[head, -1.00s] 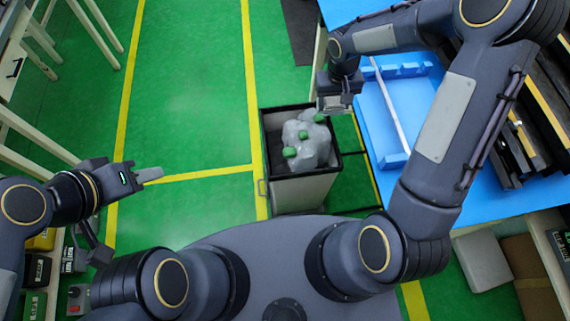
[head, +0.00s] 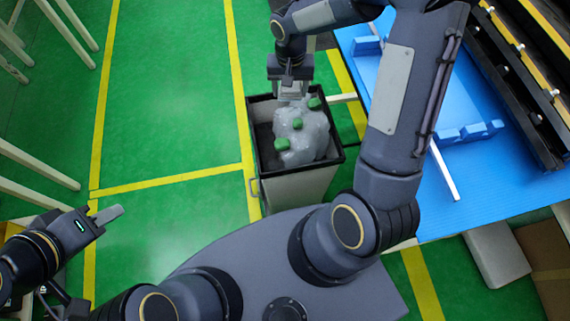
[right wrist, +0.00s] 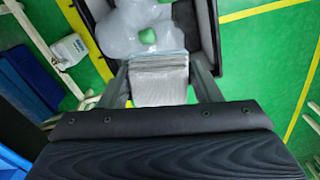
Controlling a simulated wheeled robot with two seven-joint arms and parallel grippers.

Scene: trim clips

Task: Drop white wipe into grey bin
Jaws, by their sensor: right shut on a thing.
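The white wipe (right wrist: 160,84) is a folded, layered pad between the two fingers of my right gripper (right wrist: 160,88) in the right wrist view. In the head view my right gripper (head: 292,92) is at the far rim of the grey bin (head: 293,188), above its opening. The bin holds a clear plastic bag with green pieces (head: 302,135) that fills much of it. My left gripper (head: 112,214) is over the green floor at the left, away from the bin; its fingers look close together, and I cannot tell whether they are shut.
A blue table (head: 500,193) with a blue fixture (head: 468,133) and a pale bar stands right of the bin. Black rails with pale clips (head: 500,75) lie at the far right. Green floor (head: 180,110) with yellow lines is clear left of the bin.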

